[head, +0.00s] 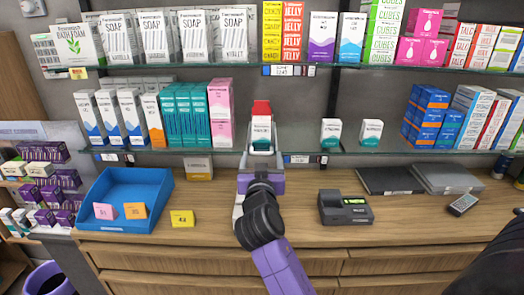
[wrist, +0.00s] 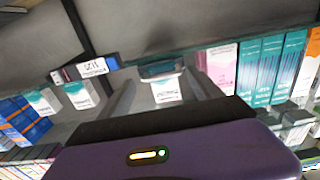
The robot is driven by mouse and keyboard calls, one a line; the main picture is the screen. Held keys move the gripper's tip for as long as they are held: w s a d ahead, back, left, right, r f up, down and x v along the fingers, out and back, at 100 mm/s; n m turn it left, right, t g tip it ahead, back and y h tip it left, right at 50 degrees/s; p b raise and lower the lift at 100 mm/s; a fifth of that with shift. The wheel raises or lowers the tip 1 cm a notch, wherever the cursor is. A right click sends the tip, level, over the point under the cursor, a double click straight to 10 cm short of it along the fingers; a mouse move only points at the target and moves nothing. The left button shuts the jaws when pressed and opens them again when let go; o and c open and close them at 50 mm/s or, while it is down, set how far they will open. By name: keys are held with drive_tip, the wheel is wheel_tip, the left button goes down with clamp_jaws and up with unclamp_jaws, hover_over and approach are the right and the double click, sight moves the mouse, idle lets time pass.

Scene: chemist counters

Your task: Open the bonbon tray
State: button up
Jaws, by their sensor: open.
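My gripper (head: 261,148) is open at the lower glass shelf, over the counter, with its fingers pointing towards the back wall. In the wrist view, which is upside down, the open fingers (wrist: 158,100) lie either side of a small white and teal box (wrist: 167,90), with visible gaps. That box (head: 261,130) also shows beyond the gripper in the head view, with a red piece above it. No thing is clearly recognisable as the bonbon tray. A blue open-topped tray (head: 160,184) stands on the counter at left, apart from my gripper, with small cards at its front.
Tall cartons (head: 187,114) fill the shelf left of my gripper; two small boxes (head: 331,133) stand to its right. A black device (head: 345,207), flat grey cases (head: 447,178) and a yellow card (head: 182,218) are on the wooden counter (head: 215,215). Drawers are below.

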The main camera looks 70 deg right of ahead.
sight(262, 153)
drive_tip(key=shift+p+x, duration=0.35)
drive_tip(key=shift+x, duration=1.3)
drive_tip(key=shift+s+f, duration=0.1)
clamp_jaws()
